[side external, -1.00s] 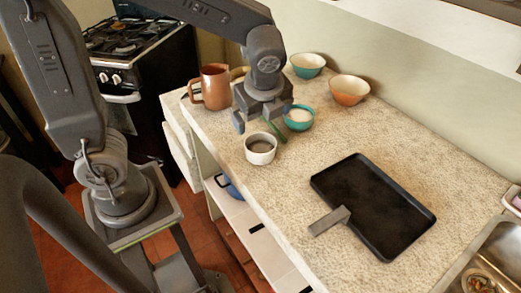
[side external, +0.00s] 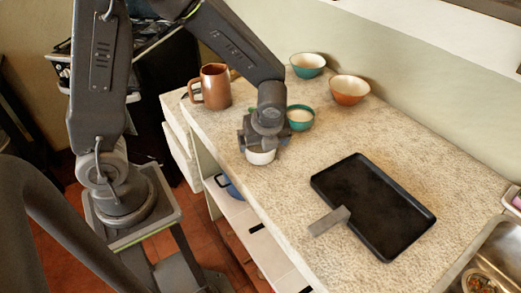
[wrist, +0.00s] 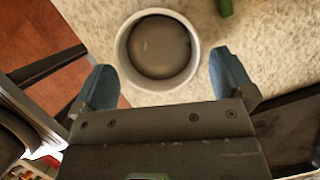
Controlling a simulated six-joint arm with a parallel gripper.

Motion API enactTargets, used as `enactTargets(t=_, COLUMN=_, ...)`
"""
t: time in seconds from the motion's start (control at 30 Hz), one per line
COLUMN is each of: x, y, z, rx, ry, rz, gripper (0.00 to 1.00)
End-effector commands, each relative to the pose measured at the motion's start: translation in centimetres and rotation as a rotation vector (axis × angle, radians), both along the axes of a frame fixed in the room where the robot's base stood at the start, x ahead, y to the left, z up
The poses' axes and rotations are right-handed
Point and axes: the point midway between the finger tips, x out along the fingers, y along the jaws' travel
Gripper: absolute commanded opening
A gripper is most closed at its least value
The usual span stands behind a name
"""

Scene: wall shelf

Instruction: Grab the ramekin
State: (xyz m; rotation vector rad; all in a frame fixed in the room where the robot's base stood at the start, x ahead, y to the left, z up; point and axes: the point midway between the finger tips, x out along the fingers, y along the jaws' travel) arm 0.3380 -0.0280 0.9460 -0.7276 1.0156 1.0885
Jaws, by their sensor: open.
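The ramekin (side external: 261,156) is a small white cup with a grey-brown inside. It stands upright on the speckled counter near its front edge. In the wrist view the ramekin (wrist: 189,57) is at the top centre, just ahead of the fingertips. My gripper (wrist: 168,85) is open, with one blue-grey finger towards each side of the ramekin's near rim. In the side view my gripper (side external: 263,140) is right over the ramekin and hides its upper part. I cannot tell whether the fingers touch it.
A teal bowl with white contents (side external: 300,118) stands close behind the gripper. A brown pitcher (side external: 215,87), another teal bowl (side external: 307,65) and an orange bowl (side external: 349,89) stand farther back. A black tray (side external: 375,205) lies to the right. A green object (wrist: 225,7) lies near the ramekin.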

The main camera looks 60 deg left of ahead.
Motion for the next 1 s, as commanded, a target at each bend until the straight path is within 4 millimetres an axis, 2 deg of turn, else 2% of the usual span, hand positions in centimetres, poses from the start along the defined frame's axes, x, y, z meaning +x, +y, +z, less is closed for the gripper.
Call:
enactTargets(t=0.2, x=0.2, y=1.3, z=-2.8, rx=0.0, ry=0.003, rz=0.001, gripper=1.0)
enactTargets(t=0.5, x=0.3, y=1.5, z=-3.2, rx=0.0, ry=0.0, rz=0.001, gripper=1.0)
enactTargets(t=1.0, x=0.3, y=1.4, z=-3.2, rx=0.0, ry=0.0, rz=0.001, gripper=0.55)
